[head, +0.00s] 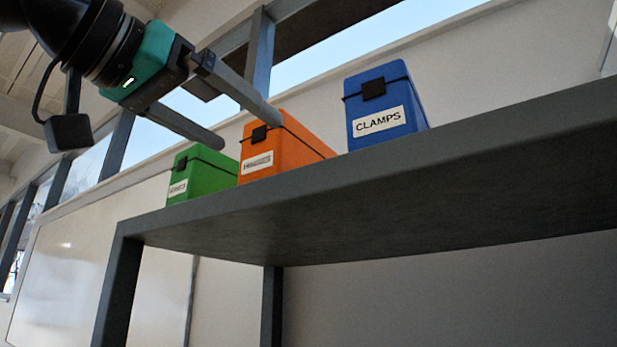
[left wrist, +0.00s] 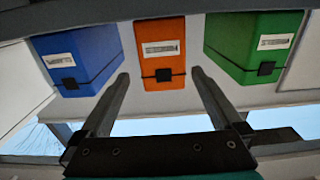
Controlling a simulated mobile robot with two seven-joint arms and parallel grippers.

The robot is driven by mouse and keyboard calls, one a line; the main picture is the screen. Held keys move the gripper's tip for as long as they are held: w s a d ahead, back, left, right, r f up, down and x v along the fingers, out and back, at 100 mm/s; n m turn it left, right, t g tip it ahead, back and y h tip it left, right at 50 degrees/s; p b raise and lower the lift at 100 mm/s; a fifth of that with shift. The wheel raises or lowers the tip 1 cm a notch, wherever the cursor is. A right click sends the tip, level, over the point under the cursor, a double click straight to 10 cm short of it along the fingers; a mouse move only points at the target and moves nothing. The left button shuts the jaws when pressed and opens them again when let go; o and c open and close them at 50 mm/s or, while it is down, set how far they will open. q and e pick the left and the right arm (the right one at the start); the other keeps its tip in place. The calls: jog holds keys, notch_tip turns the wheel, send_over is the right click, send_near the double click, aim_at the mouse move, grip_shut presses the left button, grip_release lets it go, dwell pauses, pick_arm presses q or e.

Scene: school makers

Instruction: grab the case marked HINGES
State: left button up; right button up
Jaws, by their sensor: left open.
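An orange case (head: 297,150) with a dark latch and a white label stands on the grey shelf between a green and a blue case. Its label is blurred but seems to begin with H, so it looks like the HINGES case. My left gripper (head: 243,128) is open and empty, its fingers reaching toward the top of the orange case. In the left wrist view the orange case (left wrist: 163,28) sits centred between the two open fingers (left wrist: 160,75). I cannot tell whether the fingers touch it. My right gripper is in neither view.
A green case (head: 212,176) with an unreadable label stands close to the left of the orange one. A blue case marked CLAMPS (head: 400,85) stands to the right, across a small gap. The shelf (head: 420,155) is high, its underside visible.

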aim_at(260, 143)
pick_arm(q)
jog(key=p+x, duration=0.1)
jog(key=x, duration=0.2)
jog(key=shift+w+d+r, duration=0.15)
jog(key=shift+w, duration=0.1)
jog(key=x, duration=0.3)
jog(key=shift+s+p, duration=0.1)
jog(key=shift+p, duration=0.3)
jog(key=shift+w+d, duration=0.2)
jog(key=shift+w, duration=0.15)
jog(key=shift+w+d+p, duration=0.15)
jog(key=shift+w+p, duration=0.15)
jog(key=shift+p, duration=0.1)
jog(key=p+x, duration=0.1)
jog(key=x, duration=0.2)
jog(key=shift+w+d+p, duration=0.1)
jog(key=shift+w+p, duration=0.2)
jog(key=shift+p, duration=0.1)
jog(key=shift+w+d, duration=0.25)
jog(key=shift+w, duration=0.1)
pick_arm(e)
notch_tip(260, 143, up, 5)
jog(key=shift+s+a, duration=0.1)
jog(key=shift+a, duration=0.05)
pick_arm(q)
jog(key=shift+s+a, duration=0.1)
grip_shut()
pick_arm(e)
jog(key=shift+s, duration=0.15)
